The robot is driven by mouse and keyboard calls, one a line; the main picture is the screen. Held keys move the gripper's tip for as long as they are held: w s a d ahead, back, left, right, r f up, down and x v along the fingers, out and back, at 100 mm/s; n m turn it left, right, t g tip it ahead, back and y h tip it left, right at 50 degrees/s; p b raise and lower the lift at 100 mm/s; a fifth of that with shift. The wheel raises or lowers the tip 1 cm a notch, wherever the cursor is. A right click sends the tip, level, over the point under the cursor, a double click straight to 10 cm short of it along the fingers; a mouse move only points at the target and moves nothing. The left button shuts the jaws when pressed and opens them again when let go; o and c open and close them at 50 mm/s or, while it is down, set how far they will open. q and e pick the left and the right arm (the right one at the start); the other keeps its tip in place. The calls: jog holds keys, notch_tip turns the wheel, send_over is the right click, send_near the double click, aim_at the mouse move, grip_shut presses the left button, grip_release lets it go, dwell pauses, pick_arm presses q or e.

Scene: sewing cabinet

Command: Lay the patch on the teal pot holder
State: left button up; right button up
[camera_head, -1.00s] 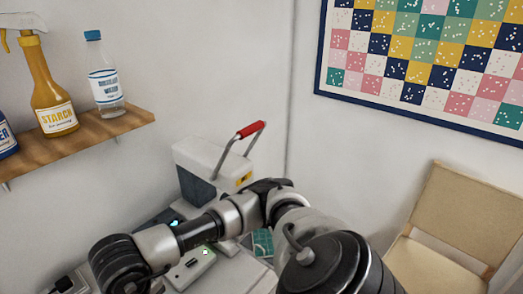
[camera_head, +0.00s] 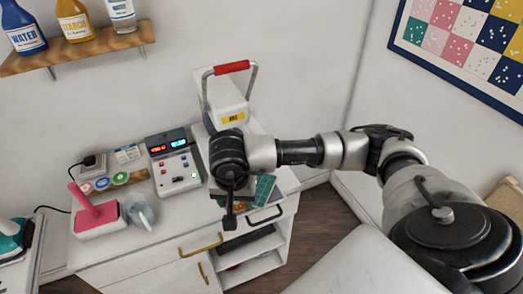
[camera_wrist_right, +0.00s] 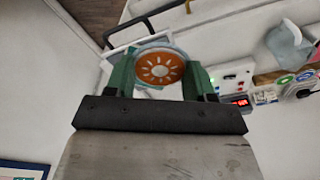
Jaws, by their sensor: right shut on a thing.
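My right gripper (camera_wrist_right: 160,80) is shut on an orange round patch (camera_wrist_right: 160,68) with a pale sun-like design and a whitish rim, held between its green fingers. In the head view this gripper (camera_head: 231,220) points down over the right end of the white cabinet, and a bit of orange (camera_head: 240,206) shows beside it. A teal piece with light lines, seemingly the teal pot holder (camera_head: 265,188), lies just right of my wrist at the cabinet's right end, partly hidden. I cannot tell the height of the patch above it. My left gripper is out of view.
On the cabinet (camera_head: 205,217) stand a control box with lit displays (camera_head: 175,160), a white machine with a red handle (camera_head: 222,100), a pink-handled tool (camera_head: 95,208) and a grey-blue object (camera_head: 139,210). A bottle shelf (camera_head: 90,47) hangs on the wall.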

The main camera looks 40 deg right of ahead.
jog(key=w+d+f+m, duration=0.1)
jog(key=w+d+m, duration=0.2)
jog(key=m, duration=0.4)
jog(key=w+d+f+m+g, duration=0.1)
jog(key=w+d+f+m, duration=0.1)
jog(key=m, duration=0.6)
jog(key=w+d+f+m+g, duration=0.1)
jog(key=w+d+m, duration=0.4)
jog(key=m, duration=0.2)
jog(key=shift+f, duration=0.3)
jog(key=shift+w+d+f+m+g, duration=0.15)
jog(key=shift+w+d+m, duration=0.1)
jog(key=shift+m, duration=0.3)
jog(key=shift+w+d+r+m+g, duration=0.1)
jog(key=shift+d+m+g, duration=0.1)
jog(key=shift+m, duration=0.35)
jog(key=shift+f+b, duration=0.55)
jog(key=shift+f, duration=0.55)
jog(key=shift+f+b, duration=1.4)
jog(key=shift+f, duration=0.65)
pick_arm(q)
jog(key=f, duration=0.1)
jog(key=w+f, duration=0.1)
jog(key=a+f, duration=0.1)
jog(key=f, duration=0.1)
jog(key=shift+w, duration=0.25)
pick_arm(e)
jog(key=o, duration=1)
jog(key=shift+c, duration=0.2)
